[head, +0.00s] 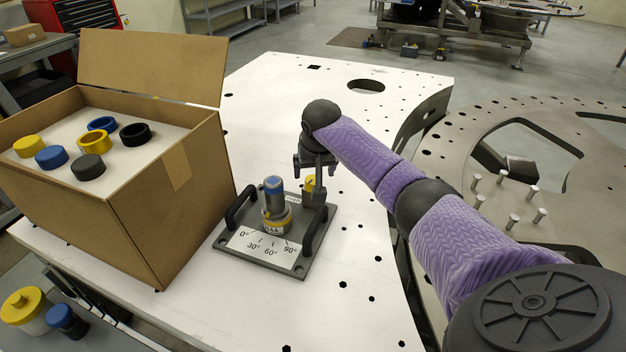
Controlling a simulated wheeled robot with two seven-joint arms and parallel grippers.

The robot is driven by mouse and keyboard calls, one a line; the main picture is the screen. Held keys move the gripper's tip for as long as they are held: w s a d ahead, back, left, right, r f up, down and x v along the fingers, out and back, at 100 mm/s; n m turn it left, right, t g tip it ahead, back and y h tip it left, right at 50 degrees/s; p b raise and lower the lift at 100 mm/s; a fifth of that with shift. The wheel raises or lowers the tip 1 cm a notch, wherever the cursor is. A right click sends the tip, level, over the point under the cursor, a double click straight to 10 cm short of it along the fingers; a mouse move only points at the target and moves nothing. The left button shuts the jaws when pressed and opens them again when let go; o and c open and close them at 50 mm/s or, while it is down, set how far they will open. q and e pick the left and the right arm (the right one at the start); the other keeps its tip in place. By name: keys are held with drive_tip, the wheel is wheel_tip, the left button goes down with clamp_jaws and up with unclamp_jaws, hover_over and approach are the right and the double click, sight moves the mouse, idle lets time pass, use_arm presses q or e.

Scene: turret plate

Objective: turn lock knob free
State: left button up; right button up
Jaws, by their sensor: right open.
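The turret plate (307,258) is a dark grey base with two black handles and a white angle label marked 0°, 30°, 60° and 90°. A grey post with a blue band (273,184) stands upright on it, with a yellow and grey ring (276,222) around its foot. A small yellow knob (309,184), seemingly the lock knob, sits at the back right of the plate. My right gripper (314,188) points down at this knob and partly hides it. It is open, and I cannot tell whether a finger touches the knob. My left gripper is out of view.
An open cardboard box (125,190) stands left of the plate, holding yellow, blue and black caps and rings. The white table (270,115) has free room behind and in front of the plate. A round metal plate (460,150) with upright pegs lies at the right.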

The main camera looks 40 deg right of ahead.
sight(313, 179)
drive_tip(key=b+x, duration=0.1)
drive_tip(key=x, duration=0.3)
drive_tip(key=shift+c, duration=0.7)
clamp_jaws()
drive_tip(key=shift+r+n+p, duration=0.25)
drive_tip(key=shift+n+p, duration=0.35)
drive_tip(key=shift+p, duration=0.05)
drive_tip(key=shift+f+n+t+y, duration=0.3)
drive_tip(key=shift+n+y, duration=0.2)
drive_tip(key=shift+n, duration=0.5)
